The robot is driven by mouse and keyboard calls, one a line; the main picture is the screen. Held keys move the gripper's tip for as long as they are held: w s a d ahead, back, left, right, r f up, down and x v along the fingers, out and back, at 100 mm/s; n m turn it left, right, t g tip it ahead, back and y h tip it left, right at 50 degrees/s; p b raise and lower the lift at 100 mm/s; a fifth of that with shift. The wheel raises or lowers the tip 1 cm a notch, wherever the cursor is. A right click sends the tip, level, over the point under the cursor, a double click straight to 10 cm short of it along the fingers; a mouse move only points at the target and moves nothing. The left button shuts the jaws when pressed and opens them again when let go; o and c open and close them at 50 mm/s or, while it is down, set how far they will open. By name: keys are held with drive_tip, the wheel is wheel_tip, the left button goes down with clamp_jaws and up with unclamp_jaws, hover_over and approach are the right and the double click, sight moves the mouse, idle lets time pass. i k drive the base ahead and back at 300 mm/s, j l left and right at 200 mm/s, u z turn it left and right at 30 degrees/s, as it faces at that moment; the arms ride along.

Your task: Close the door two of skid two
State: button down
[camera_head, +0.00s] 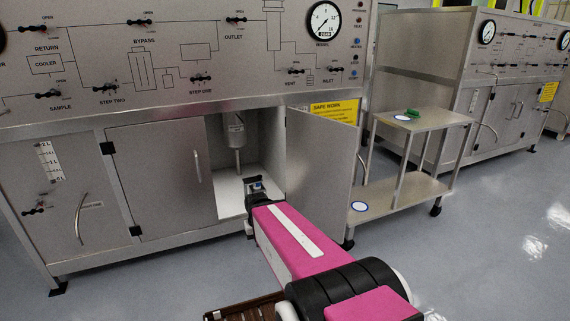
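The skid is a steel cabinet with a control panel (200,60) above and doors below. One door (318,165) stands swung open, hinged at the right of the opening. The other door (155,180), with a vertical handle, is closed to the left. No number shows on either door. Between them the cabinet interior (230,200) is exposed, with a grey cylinder (236,140) hanging inside. My gripper (256,186) is at the front of this opening, left of the open door and apparently apart from it. Its fingers are small and dark, so whether they are open is unclear.
A steel cart (425,120) with a green item (412,113) on top stands right of the open door. Another skid (510,70) stands behind it. A yellow sign (335,112) is behind the open door. Grey floor (130,290) is clear at front left.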

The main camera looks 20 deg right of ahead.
sight(321, 151)
drive_tip(key=l+u, duration=0.15)
drive_tip(key=l, duration=0.3)
drive_tip(key=k+l+u, duration=0.1)
drive_tip(key=l, duration=0.35)
drive_tip(key=k+l+u, duration=0.15)
drive_tip(key=l, duration=0.25)
drive_tip(key=l+u, duration=0.15)
drive_tip(key=l, duration=0.3)
drive_tip(key=k+l+u, duration=0.1)
drive_tip(key=l, duration=0.3)
drive_tip(key=k+l+u, duration=0.15)
drive_tip(key=l, duration=0.25)
drive_tip(key=k+l+u, duration=0.1)
drive_tip(key=l, duration=0.35)
drive_tip(key=l+u, duration=0.15)
drive_tip(key=l, duration=0.25)
drive_tip(key=k+l+u, duration=0.1)
drive_tip(key=l, duration=0.3)
drive_tip(key=k+l+u, duration=0.15)
drive_tip(key=l, duration=0.25)
drive_tip(key=k+l+u, duration=0.1)
drive_tip(key=l, duration=0.3)
drive_tip(key=k+l+u, duration=0.15)
drive_tip(key=k+l, duration=0.1)
drive_tip(key=l, duration=0.4)
drive_tip(key=k+l, duration=0.1)
drive_tip(key=l, duration=0.4)
drive_tip(key=i+l+u, duration=0.05)
